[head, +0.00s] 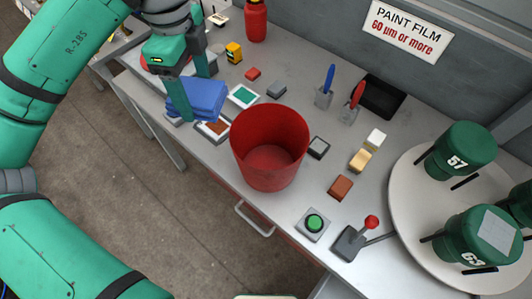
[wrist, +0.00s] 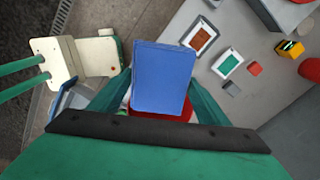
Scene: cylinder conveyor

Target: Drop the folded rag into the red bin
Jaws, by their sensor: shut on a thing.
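The folded rag (head: 203,98) is blue and thick. My gripper (head: 188,97) is shut on it and holds it left of the red bin, near the front edge of the bench. In the wrist view the rag (wrist: 161,78) fills the space between my two green fingers. The red bin (head: 268,135) stands upright and open at the top on the bench; the part of its inside that shows is empty. In the wrist view a strip of red shows below the rag; I cannot tell whether it is the bin.
Small blocks and framed cards (head: 242,96) lie behind the bin. A red bottle (head: 256,20) stands at the back. A green button (head: 314,223) and a red-knobbed lever (head: 349,242) are at the front right, beside a round plate (head: 402,190) with green canisters.

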